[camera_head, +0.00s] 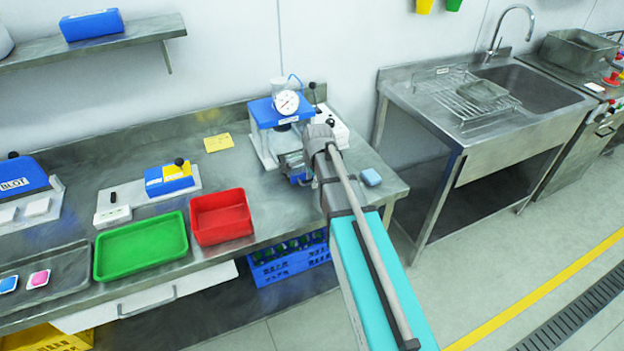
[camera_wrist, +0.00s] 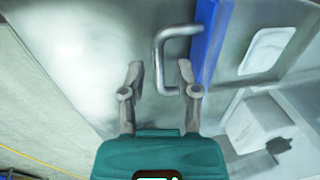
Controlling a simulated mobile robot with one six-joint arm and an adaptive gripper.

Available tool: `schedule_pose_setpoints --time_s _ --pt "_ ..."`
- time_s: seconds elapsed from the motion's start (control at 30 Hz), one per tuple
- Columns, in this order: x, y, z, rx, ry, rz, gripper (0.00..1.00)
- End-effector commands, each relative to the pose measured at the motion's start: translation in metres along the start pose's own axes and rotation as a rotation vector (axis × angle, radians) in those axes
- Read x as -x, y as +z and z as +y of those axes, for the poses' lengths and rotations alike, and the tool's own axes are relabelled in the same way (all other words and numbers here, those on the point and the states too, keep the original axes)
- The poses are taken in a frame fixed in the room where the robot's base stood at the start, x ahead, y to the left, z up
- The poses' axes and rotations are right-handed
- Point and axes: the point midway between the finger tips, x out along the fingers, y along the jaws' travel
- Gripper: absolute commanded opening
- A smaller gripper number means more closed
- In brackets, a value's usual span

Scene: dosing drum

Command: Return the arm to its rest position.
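My arm reaches over the steel bench from the lower right in the head view. My gripper (camera_head: 296,166) is at the foot of a blue-topped device (camera_head: 266,112) with a round dial gauge (camera_head: 286,102); my arm partly hides it there. In the wrist view my gripper (camera_wrist: 160,75) has its two fingers well apart. A grey U-shaped handle (camera_wrist: 158,48) beside a blue panel (camera_wrist: 211,42) shows at and beyond the fingertips. There are gaps between the fingers and the handle, and nothing is gripped.
On the bench (camera_head: 240,172) are a red tray (camera_head: 220,217), a green tray (camera_head: 140,248), a blue-yellow device (camera_head: 169,179) and a light-blue block (camera_head: 371,177). A blue crate (camera_head: 290,262) stands below. The sink unit (camera_head: 475,130) is to the right; the floor between is clear.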

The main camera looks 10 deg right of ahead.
Motion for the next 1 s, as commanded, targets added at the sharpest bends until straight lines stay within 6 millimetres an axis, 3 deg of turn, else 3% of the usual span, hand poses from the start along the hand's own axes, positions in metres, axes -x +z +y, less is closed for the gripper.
schedule_pose_setpoints --time_s 0.57,0.77,1.0 --pt "0.002 0.0 0.0 0.0 0.0 0.0 0.48" --pt "0.014 0.0 -0.003 0.0 0.0 0.0 0.48" --pt "0.041 0.0 -0.007 0.0 0.0 0.0 0.48"
